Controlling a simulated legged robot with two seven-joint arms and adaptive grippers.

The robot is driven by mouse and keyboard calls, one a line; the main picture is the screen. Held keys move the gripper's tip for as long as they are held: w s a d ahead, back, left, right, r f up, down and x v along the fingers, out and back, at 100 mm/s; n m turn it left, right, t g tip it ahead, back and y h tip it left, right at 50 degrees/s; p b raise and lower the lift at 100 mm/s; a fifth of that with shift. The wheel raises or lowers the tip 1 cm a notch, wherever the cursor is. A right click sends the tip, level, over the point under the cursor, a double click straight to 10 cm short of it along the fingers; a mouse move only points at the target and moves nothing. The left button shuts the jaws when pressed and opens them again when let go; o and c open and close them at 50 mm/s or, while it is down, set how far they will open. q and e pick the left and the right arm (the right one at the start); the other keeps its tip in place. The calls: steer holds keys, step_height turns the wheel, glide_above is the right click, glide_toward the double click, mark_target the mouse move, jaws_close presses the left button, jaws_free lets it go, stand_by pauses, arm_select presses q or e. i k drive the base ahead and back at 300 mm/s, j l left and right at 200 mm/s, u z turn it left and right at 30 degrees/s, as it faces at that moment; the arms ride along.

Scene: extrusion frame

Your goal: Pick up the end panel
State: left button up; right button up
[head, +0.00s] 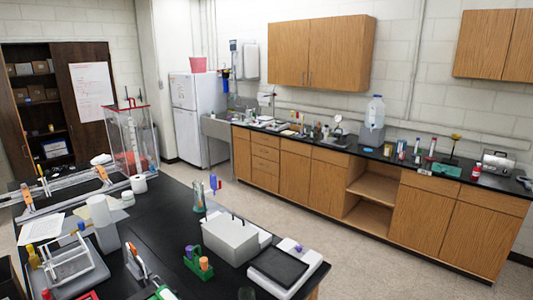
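I cannot make out a clear end panel in the head view. A long pale frame with orange clips (103,174) lies across the left of the black bench. Whether any part of it is the end panel, I cannot tell. A tall clear box with red edges (130,130) stands behind the frame. Neither of my grippers shows in this view.
The black bench (170,215) holds a grey box (230,238), a scale with a dark top (278,267), a green rack (198,263) and white rolls (138,184). Open floor (255,205) lies between it and the wooden cabinets (295,177). A white fridge (198,115) stands behind.

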mark_target(132, 252)
steer(key=u, duration=1.5)
